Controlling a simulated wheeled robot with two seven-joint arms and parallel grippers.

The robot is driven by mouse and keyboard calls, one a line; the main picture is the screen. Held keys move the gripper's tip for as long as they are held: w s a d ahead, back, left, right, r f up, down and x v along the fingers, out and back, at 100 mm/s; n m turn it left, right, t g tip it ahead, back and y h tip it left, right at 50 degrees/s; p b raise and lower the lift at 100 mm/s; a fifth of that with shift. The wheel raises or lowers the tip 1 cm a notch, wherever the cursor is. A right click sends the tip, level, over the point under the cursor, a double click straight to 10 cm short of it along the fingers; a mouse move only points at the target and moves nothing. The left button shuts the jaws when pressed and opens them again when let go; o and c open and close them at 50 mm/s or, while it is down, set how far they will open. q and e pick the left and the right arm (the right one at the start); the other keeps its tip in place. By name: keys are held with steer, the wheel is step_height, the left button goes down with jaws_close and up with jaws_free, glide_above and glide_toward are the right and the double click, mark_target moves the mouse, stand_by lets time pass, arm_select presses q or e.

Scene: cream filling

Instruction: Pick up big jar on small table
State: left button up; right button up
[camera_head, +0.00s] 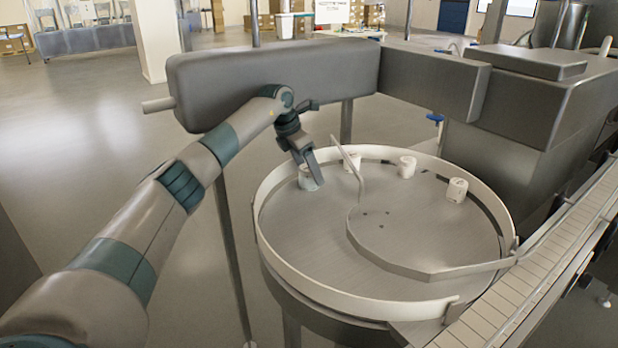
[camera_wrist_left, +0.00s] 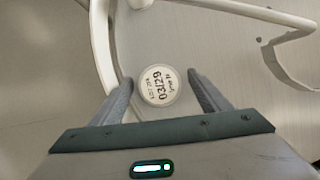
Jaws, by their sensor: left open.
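A white jar (camera_head: 308,183) stands near the left rim of the round table (camera_head: 310,255). In the left wrist view its round white lid (camera_wrist_left: 160,85) with dark printing lies between the two fingers. My left gripper (camera_head: 312,172) points down over this jar; it also shows in the left wrist view (camera_wrist_left: 160,92), open with a finger on each side of the lid. I cannot tell whether the fingers touch the jar. More white jars stand along the far rim: one (camera_head: 352,161), another (camera_head: 407,167) and one at the right (camera_head: 456,190). My right gripper is not in view.
A raised white rim (camera_head: 277,270) runs around the table. A thin curved metal guide (camera_head: 375,262) crosses its surface. A large grey machine beam (camera_head: 325,75) stands behind, and a conveyor (camera_head: 545,265) runs along the right. The table's left front is bare.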

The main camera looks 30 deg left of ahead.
arm_select(q)
steer(key=c, duration=1.2)
steer(key=shift+c, duration=0.3)
